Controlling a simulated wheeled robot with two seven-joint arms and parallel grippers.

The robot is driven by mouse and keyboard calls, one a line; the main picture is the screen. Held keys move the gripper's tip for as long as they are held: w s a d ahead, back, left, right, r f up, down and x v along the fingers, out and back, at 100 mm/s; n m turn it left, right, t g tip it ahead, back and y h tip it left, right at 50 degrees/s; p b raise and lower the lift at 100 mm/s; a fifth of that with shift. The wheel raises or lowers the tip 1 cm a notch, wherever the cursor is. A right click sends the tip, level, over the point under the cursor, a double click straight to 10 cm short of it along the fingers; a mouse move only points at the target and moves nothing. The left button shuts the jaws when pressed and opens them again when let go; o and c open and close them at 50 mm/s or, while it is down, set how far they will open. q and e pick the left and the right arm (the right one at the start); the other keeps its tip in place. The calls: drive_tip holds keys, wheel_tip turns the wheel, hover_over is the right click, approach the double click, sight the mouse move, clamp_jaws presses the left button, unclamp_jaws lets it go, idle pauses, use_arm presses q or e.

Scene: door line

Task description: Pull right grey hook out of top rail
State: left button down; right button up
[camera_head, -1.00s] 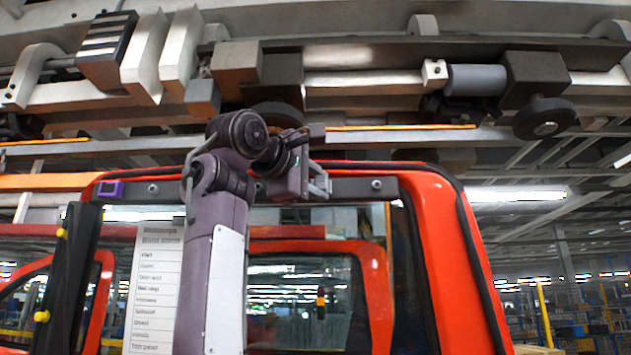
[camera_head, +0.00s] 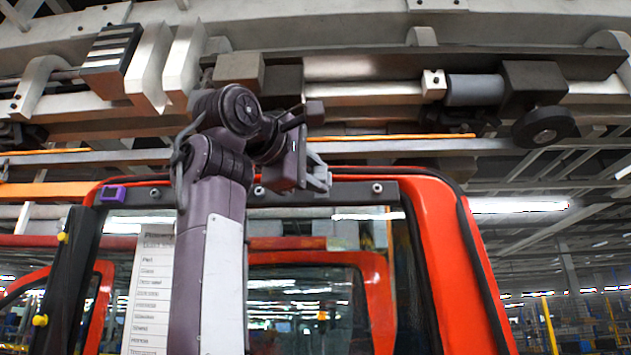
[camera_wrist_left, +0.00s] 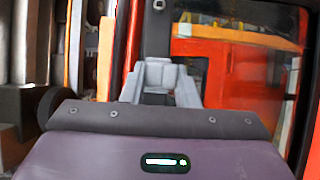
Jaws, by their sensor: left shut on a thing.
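The top rail (camera_head: 348,193) is a dark grey bar with bolts across the top of the red door frame. It also shows as a dark upright band in the left wrist view (camera_wrist_left: 154,38). My left gripper (camera_head: 318,172) is at the rail's upper edge, right of its middle. In the left wrist view, my left gripper (camera_wrist_left: 160,88) is shut on a small grey piece, the right grey hook (camera_wrist_left: 158,73), between its fingers. The hook is mostly hidden by the fingers, and I cannot tell whether it still touches the rail. My right gripper is not in view.
The red door frame (camera_head: 432,230) surrounds a glass window. A paper list (camera_head: 152,290) hangs left of my arm. Conveyor machinery (camera_head: 365,70) runs close above. Open hall lies at the right.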

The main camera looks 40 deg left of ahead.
use_arm(q)
drive_tip(key=shift+s+d, duration=0.2)
drive_tip(key=shift+s, duration=0.15)
drive_tip(key=s+d+f+b, duration=0.6)
drive_tip(key=s+f+b, duration=0.4)
drive_tip(key=f+b, duration=0.2)
drive_tip(key=shift+b, duration=1.15)
